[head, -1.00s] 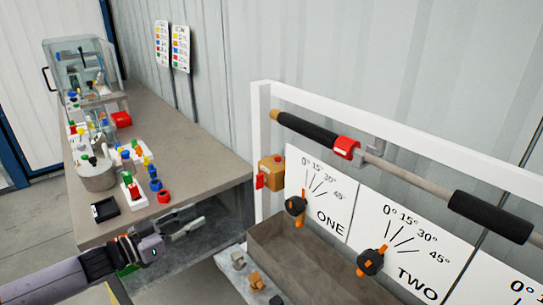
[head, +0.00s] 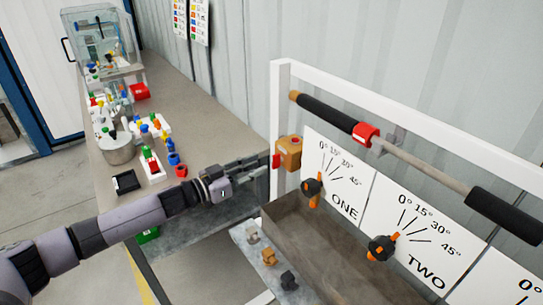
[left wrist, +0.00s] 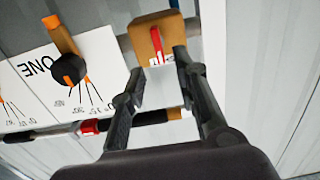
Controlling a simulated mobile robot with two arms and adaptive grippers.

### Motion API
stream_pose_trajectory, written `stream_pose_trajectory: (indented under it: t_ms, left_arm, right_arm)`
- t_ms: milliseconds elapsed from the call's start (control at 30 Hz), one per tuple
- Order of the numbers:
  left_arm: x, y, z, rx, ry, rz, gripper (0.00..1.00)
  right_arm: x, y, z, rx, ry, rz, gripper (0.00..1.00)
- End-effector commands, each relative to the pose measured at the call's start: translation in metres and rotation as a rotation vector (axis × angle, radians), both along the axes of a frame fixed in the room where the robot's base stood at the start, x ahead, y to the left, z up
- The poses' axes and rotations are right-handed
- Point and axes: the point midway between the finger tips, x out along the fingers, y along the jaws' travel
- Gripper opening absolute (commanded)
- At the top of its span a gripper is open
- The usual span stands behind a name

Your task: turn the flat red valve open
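A brass-coloured valve block (head: 289,153) is mounted at the left end of the white frame. It carries a flat red handle (head: 276,161) on its front left side. In the left wrist view the red handle (left wrist: 157,45) lies on the block (left wrist: 150,28), just beyond the fingertips. My left gripper (head: 262,168) reaches in from the left and points at the block, a short way from the handle. In the left wrist view my left gripper (left wrist: 157,62) has its two fingers apart with nothing between them. My right gripper is not in view.
A black-sleeved bar with a red clamp (head: 366,133) runs above the ONE (head: 340,175) and TWO (head: 425,240) dial panels. A brown trough (head: 310,235) lies below the panels. The workbench (head: 200,130) at left holds several small coloured parts.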

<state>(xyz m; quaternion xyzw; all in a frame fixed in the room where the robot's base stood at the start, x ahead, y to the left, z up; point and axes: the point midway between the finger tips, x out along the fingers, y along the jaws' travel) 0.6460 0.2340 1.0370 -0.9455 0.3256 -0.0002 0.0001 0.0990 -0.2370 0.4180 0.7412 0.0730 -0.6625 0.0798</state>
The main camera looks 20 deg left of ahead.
Motion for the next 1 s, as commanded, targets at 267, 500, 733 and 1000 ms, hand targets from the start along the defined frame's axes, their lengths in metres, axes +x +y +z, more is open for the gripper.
stream_pose_trajectory:
  t_ms: [267, 500, 733, 1000]
  left_arm:
    - [0.037, -0.029, 0.002, -0.001, 0.000, 0.000, 0.28]
    - [0.047, -0.036, 0.000, 0.000, 0.001, 0.001, 0.28]
    - [0.047, -0.036, 0.000, 0.000, 0.001, 0.001, 0.28]
    - [0.047, -0.036, 0.000, 0.000, 0.001, 0.001, 0.10]
  right_arm:
    - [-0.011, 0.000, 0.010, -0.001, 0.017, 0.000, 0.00]
    - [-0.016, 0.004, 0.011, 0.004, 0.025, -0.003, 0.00]
    - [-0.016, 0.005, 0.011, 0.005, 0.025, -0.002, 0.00]
    - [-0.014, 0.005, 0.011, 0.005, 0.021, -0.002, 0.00]
